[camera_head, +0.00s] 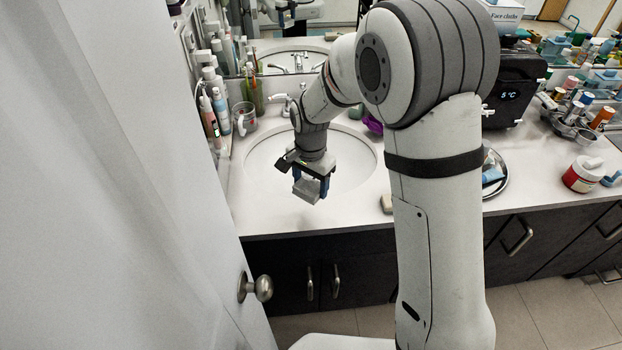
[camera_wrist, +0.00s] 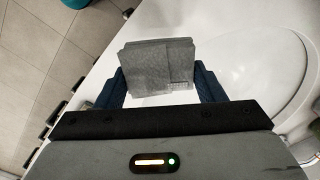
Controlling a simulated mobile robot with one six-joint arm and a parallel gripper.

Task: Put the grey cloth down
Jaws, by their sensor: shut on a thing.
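The grey cloth (camera_head: 306,189) is a small folded square held between the blue fingers of my gripper (camera_head: 311,184). In the wrist view the grey cloth (camera_wrist: 158,66) shows flat and upright between the two fingers of my gripper (camera_wrist: 158,84), which are shut on it. The gripper points down over the front rim of the white sink basin (camera_head: 347,184), near the counter's front edge. I cannot tell whether the cloth touches the surface below.
Bottles and a clear cup (camera_head: 244,118) crowd the counter left of the sink. A soap bar (camera_head: 386,204) lies right of the basin. A dark appliance (camera_head: 516,84), a round tray (camera_head: 494,183) and a red-and-white tub (camera_head: 583,174) stand further right. A white door (camera_head: 130,200) is close on the left.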

